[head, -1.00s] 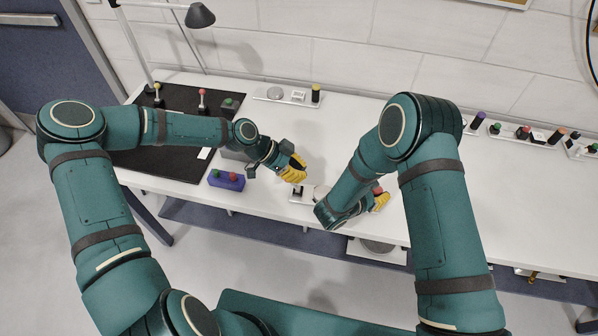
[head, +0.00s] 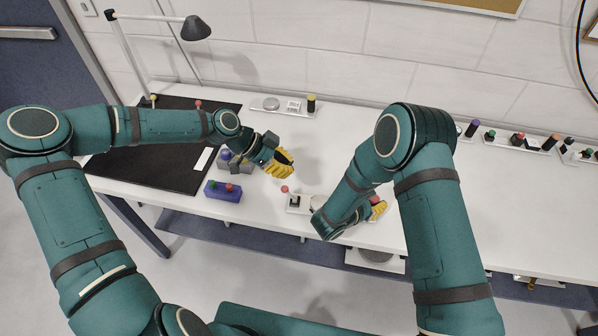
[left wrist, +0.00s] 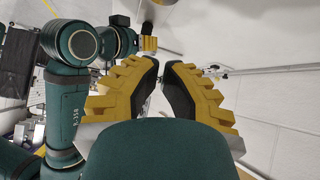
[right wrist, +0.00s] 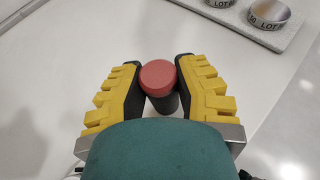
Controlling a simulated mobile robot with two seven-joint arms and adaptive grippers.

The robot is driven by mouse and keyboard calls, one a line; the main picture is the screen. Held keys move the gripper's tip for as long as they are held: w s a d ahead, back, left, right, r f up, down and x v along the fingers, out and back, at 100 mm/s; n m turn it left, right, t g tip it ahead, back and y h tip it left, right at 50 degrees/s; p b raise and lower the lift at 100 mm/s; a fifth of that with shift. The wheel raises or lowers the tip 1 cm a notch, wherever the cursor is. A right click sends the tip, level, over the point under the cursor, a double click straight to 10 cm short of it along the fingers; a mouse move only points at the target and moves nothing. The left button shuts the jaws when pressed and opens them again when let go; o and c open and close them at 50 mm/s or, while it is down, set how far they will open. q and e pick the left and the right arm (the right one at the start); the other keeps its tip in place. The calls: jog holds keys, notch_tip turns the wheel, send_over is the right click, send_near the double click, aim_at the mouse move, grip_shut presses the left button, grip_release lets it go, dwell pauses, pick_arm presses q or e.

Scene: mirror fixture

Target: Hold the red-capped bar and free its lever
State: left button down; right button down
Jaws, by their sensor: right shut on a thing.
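The red-capped bar (right wrist: 160,82) stands between the fingers of my right gripper (right wrist: 160,72), with its red round cap up and dark body below. In the head view my right gripper (head: 378,207) is low over the table front, and the red cap (head: 374,200) shows beside its yellow fingers. My left gripper (head: 285,165) hovers above the table, empty, with a narrow gap between its fingertips in the left wrist view (left wrist: 160,68). Below it is a small pale fixture plate (head: 298,208) with a dark part and a pinkish-red knob (head: 285,189). My right arm hides part of the fixture.
A purple block (head: 222,194) with green and red knobs and a grey block (head: 238,168) sit left of the fixture. A black mat (head: 140,170) and lamp (head: 196,28) are further left. Trays of small parts line the back. The middle-right table is clear.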

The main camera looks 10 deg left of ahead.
pick_arm(q)
jog(key=v, duration=0.3)
jog(key=shift+s+a+f, duration=0.1)
jog(key=shift+a+f, duration=0.05)
jog(key=shift+a, duration=0.25)
